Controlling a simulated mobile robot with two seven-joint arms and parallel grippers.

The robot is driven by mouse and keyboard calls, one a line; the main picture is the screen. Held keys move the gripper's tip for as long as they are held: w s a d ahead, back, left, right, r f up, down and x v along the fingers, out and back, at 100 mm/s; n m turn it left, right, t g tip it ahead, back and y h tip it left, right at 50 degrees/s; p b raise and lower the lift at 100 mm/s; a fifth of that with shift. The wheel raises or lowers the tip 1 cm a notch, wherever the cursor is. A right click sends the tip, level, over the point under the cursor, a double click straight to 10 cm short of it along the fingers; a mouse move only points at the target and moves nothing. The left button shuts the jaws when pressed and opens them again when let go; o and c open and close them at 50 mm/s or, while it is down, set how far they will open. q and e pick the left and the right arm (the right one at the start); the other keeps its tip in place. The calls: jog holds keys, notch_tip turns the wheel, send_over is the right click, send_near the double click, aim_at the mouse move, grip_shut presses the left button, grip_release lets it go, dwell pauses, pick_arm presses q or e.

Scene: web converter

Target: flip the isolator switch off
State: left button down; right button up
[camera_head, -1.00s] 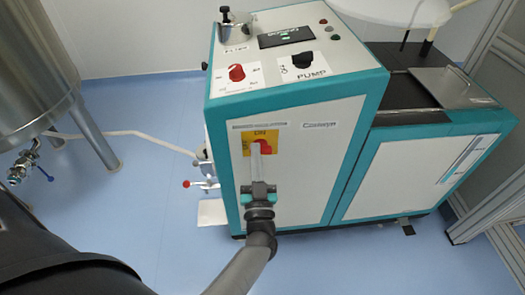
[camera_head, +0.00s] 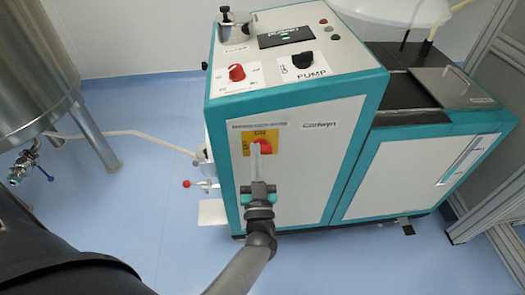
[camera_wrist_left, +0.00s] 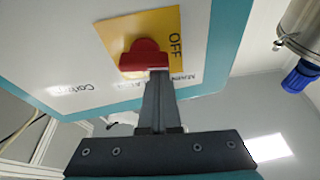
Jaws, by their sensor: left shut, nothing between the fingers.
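The isolator switch is a red knob (camera_head: 264,147) on a yellow plate (camera_head: 248,137) on the front of the white and teal machine. In the left wrist view the red knob (camera_wrist_left: 140,53) shows large on the yellow plate (camera_wrist_left: 118,32), with the word OFF beside it. My left gripper (camera_head: 255,147) is shut, with its fingers upright in front of the plate, overlapping the knob's left part. In the left wrist view the closed fingertips (camera_wrist_left: 158,74) are at the knob's lower edge; whether they touch it I cannot tell. My right gripper is not in view.
The machine top (camera_head: 285,75) carries another red knob (camera_head: 236,73), a black PUMP switch (camera_head: 302,60) and a display. A small red-tipped valve (camera_head: 187,184) juts out at the machine's left side. A steel tank (camera_head: 35,70) stands at far left.

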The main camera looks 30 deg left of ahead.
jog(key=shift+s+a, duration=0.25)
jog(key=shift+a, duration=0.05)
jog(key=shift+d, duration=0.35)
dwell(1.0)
